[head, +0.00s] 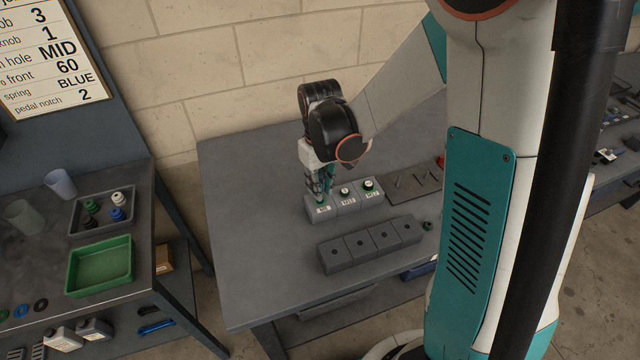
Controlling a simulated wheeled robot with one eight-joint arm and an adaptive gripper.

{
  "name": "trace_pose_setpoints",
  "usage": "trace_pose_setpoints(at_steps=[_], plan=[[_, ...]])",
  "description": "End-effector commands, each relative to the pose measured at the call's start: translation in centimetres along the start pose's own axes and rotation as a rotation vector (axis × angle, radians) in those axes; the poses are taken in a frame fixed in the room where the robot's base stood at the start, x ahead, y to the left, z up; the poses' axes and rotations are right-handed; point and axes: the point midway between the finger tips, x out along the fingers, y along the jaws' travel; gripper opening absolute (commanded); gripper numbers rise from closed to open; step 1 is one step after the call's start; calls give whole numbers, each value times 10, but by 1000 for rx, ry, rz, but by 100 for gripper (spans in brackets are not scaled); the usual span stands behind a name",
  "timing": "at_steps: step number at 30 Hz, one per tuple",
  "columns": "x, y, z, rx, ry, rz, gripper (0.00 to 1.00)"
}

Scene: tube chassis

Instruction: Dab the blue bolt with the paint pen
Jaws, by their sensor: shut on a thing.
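My gripper (322,190) points down at the leftmost of three grey labelled blocks on the grey table. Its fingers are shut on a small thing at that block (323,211). Some green shows low between the fingers, but I cannot tell whether it is the held thing or a part on the block. The middle block (347,201) bears a white and black part, and the right block (373,195) a green and dark one. I cannot make out a paint pen or a bolt that is clearly blue. A small blue and white piece (117,214) lies in a dark tray.
A row of grey blocks with holes (370,245) stands in front. A dark slotted plate (413,182) lies to the right. On the left bench are the dark tray (102,226), a green tray (100,266) and two cups. The table's left part is clear.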

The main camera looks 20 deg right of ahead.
Motion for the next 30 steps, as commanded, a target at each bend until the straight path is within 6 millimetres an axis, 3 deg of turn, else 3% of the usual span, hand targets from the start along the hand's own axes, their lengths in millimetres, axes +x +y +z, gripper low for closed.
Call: trace_pose_setpoints(at_steps=[30], plan=[[-10, 0, 0, 0, 0, 0, 0]])
